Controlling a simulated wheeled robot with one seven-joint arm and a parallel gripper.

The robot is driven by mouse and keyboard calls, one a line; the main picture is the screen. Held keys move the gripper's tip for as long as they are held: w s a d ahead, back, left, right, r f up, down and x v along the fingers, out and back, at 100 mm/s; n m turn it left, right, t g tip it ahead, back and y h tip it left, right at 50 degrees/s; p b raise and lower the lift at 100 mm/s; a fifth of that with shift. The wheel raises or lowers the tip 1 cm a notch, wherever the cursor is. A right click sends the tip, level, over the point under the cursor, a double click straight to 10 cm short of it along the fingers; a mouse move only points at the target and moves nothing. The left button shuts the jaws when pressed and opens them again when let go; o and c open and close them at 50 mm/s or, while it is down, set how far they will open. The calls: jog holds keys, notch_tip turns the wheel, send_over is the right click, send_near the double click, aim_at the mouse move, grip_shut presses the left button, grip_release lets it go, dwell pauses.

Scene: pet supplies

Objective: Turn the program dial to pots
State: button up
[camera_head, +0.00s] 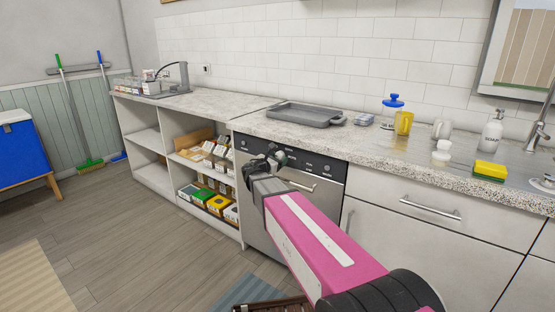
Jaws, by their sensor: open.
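The dishwasher (314,212) is a steel-fronted machine built in under the counter, with a dark control panel (305,162) along its top. Round dark knobs show at the panel's left end (243,143) and right end (327,168). I cannot tell which is the program dial, and the markings, including pots, are too small to read. My gripper (262,159), at the end of my pink arm, is open in front of the panel's left part and covers some of it. I cannot tell whether it touches the panel.
A grey tray (305,115) lies on the counter above. A yellow cup (403,123), a soap bottle (491,132) and a sponge (490,171) stand to the right. Open shelves with boxes (215,203) are left of the dishwasher. The wooden floor (120,225) at left is largely clear.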

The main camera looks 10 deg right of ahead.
jog(key=shift+w+d, duration=0.1)
jog(key=shift+d, duration=0.05)
jog(key=c, duration=0.9)
